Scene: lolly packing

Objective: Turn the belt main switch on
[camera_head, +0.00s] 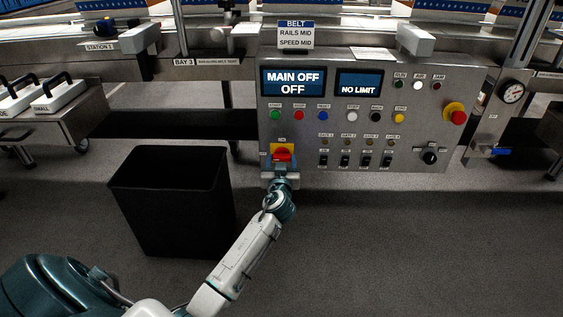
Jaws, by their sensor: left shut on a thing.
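The belt main switch (281,152) is a red handle on a yellow plate at the lower left of the grey control panel (340,112). The panel's left display (293,82) reads "MAIN OFF OFF". My left gripper (281,168) is at the switch, reaching up from below, and is shut on the red handle. Its fingers and the lower part of the switch overlap, so the exact grip is partly hidden. My right gripper is not in view.
A black bin (172,200) stands on the floor left of my left arm. A red emergency button (455,113) is at the panel's right, above a black rotary knob (430,157). The floor right of my arm is clear.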

